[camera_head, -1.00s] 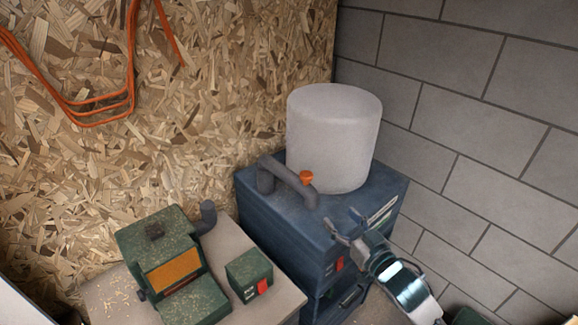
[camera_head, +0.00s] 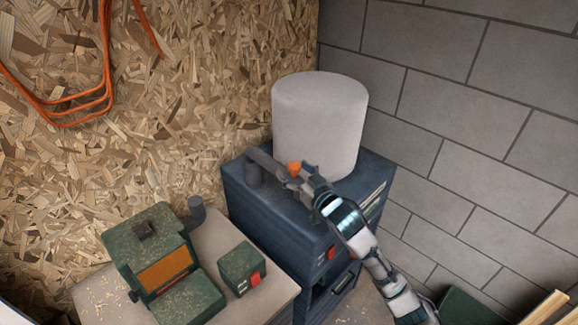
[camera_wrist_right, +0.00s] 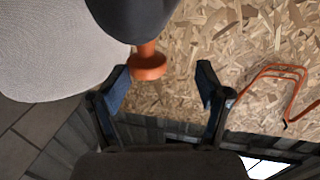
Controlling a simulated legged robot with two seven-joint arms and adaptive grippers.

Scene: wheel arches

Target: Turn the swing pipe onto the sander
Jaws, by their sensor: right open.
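The swing pipe (camera_head: 262,158) is a dark grey bent pipe on top of the blue extractor cabinet, beside the white drum. Its orange knob (camera_head: 294,167) shows at the free end. The sander (camera_head: 165,262), green with an orange belt, stands on the bench at lower left, with a grey elbow stub (camera_head: 197,213) at its back. My right gripper (camera_head: 302,178) is at the knob, partly covering the pipe end. In the right wrist view its fingers (camera_wrist_right: 163,84) are open, with the orange knob (camera_wrist_right: 149,66) just ahead, nearer the left finger. My left gripper is not in view.
The white drum (camera_head: 319,120) stands close behind the knob on the blue cabinet (camera_head: 275,228). A green switch box (camera_head: 242,267) sits on the bench right of the sander. A chipboard wall and a block wall close off the back and right.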

